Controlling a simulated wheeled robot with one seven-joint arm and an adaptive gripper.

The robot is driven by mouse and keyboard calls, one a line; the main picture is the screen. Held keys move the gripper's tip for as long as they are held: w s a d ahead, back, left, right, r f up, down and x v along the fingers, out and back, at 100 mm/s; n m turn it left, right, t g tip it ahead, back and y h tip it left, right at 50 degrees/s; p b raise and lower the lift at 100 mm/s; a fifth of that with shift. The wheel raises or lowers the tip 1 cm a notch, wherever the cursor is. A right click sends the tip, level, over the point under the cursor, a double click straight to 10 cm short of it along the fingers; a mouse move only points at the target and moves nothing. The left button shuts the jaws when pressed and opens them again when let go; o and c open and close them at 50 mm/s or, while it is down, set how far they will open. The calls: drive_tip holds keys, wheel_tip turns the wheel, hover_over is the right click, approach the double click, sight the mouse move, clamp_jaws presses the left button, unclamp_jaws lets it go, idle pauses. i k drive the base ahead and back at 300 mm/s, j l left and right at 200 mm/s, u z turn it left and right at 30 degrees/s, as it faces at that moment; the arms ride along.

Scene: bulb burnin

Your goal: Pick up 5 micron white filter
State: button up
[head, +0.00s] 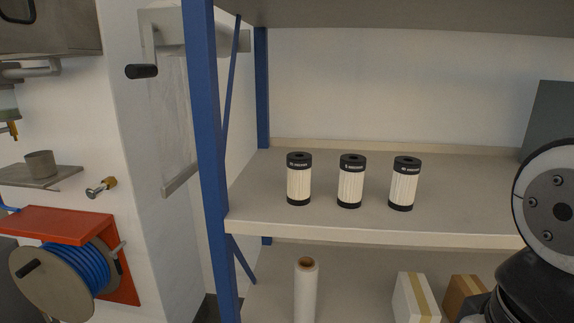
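Three white pleated filters with black end caps stand upright in a row on the shelf: a left filter (299,180), a middle filter (350,182) and a right filter (403,184). They look nearly alike. White print runs around each top cap, but it is too small to read for certain, so I cannot tell which is the 5 micron one. My gripper is not in view. Only links of my arm show at the right edge, apart from the filters.
The shelf (465,214) has a blue upright (207,130) at its left and a grey box (550,115) at its right. Below are a roll (305,293) and cartons (414,299). A hose reel (60,275) and crank handle (142,71) are further left.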

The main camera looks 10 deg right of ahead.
sight(353, 166)
drive_tip(key=z, duration=0.25)
drive_tip(key=k+j+z, duration=0.1)
drive_tip(key=j, duration=0.25)
drive_tip(key=k+j, duration=0.3)
drive_tip(key=k+j+z, duration=0.15)
drive_tip(key=j, duration=0.25)
drive_tip(key=k, duration=0.1)
